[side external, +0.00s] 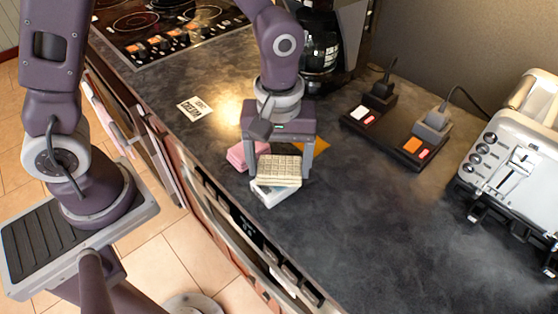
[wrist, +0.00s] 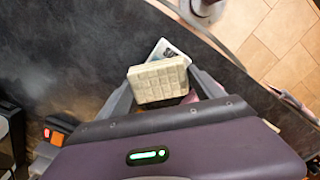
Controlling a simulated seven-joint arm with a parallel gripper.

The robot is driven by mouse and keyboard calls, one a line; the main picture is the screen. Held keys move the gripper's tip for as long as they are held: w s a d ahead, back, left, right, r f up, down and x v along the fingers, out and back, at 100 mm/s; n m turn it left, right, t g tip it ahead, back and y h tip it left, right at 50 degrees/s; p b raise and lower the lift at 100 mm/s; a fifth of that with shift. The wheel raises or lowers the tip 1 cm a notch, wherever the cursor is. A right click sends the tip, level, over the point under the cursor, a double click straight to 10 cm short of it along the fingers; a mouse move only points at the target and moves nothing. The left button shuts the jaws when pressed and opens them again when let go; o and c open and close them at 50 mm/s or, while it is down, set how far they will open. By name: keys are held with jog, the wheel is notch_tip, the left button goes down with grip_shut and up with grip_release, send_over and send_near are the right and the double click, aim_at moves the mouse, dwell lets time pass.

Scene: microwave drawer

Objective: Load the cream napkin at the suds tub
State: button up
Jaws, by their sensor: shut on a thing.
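The cream napkin (side external: 279,169) is a folded, thick pad with a grid pattern. My gripper (side external: 280,174) points down over the counter and is shut on it, with one finger at each side. In the wrist view the cream napkin (wrist: 158,81) sits between the fingers. A white and pale blue folded piece (side external: 273,193) lies just below and in front of it; I cannot tell whether they touch. A pink folded cloth (side external: 238,155) is left of the gripper, and an orange one (side external: 319,145) is behind its right finger. I cannot make out a suds tub.
A white printed card (side external: 194,109) lies on the dark counter (side external: 370,225). A power strip with plugs (side external: 413,144) and a white toaster (side external: 510,160) stand to the right. A coffee maker (side external: 322,45) and stovetop (side external: 135,22) are behind. The counter's front edge is close.

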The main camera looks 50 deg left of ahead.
aim_at(279, 165)
jog(key=shift+f, duration=0.55)
dwell(0.9)
jog(key=shift+r, duration=3.55)
